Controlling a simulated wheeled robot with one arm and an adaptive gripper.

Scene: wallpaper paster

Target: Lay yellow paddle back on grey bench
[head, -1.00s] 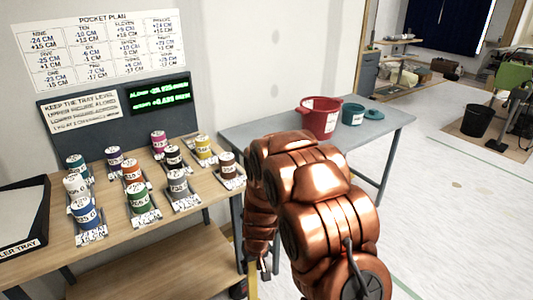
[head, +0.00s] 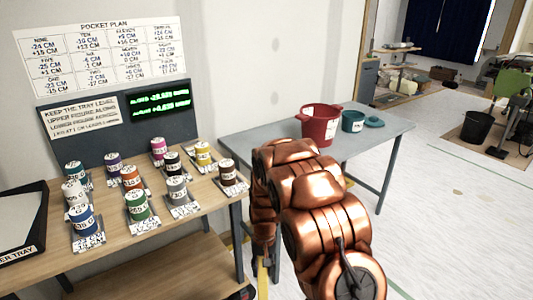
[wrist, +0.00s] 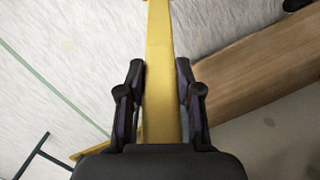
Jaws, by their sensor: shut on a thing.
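The yellow paddle (wrist: 160,70) runs as a long flat strip up the middle of the wrist view, between the two fingers of my gripper (wrist: 160,92). My gripper is shut on it. In the head view a narrow yellow piece (head: 262,281) shows below my copper arm, and the arm hides much of the gripper. The paddle's far end is cut off in the wrist view. The grey bench (head: 240,137) stands beyond my arm in the head view, with its near part bare.
A red bucket (head: 320,128), a teal pot (head: 352,121) and a teal lid (head: 375,122) stand on the grey bench's far part. A wooden table (head: 120,240) at left holds several labelled coloured cans. White floor lies open at right.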

